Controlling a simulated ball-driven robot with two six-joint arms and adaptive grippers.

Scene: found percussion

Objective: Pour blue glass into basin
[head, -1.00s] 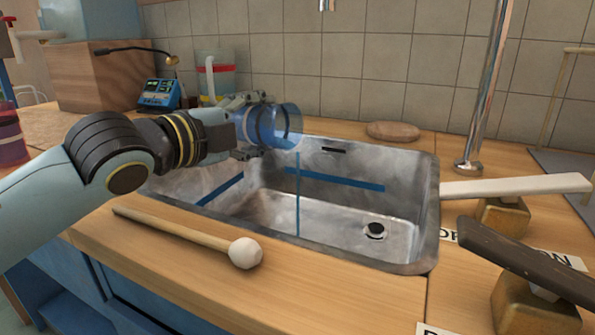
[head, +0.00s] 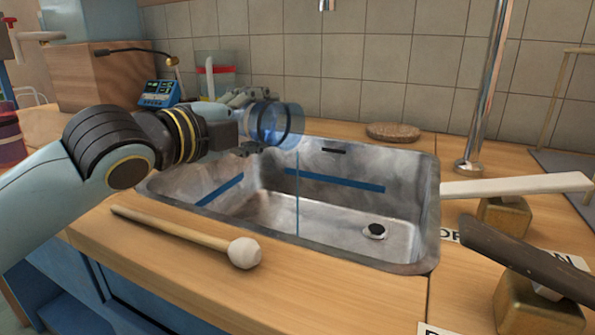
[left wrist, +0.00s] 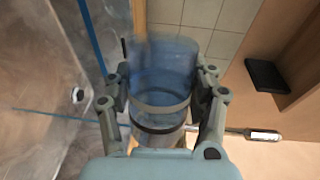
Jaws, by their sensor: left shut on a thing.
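The blue glass (head: 290,124) is a clear blue tumbler held on its side above the left back part of the basin, its mouth toward the right. My left gripper (head: 252,124) is shut around it. In the left wrist view the glass (left wrist: 165,70) sits between the two fingers of my left gripper (left wrist: 162,105). A thin blue stream (head: 298,195) falls from the rim into the basin. The metal sink basin (head: 432,215) has blue stripes on its walls and a drain at the right. My right gripper is not in view.
A mallet (head: 243,252) lies on the wooden counter in front of the basin. A jug (head: 218,75) stands behind my left gripper. A tap column (head: 480,90) rises at the back right. Bars on brass blocks (head: 515,216) stand right of the basin.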

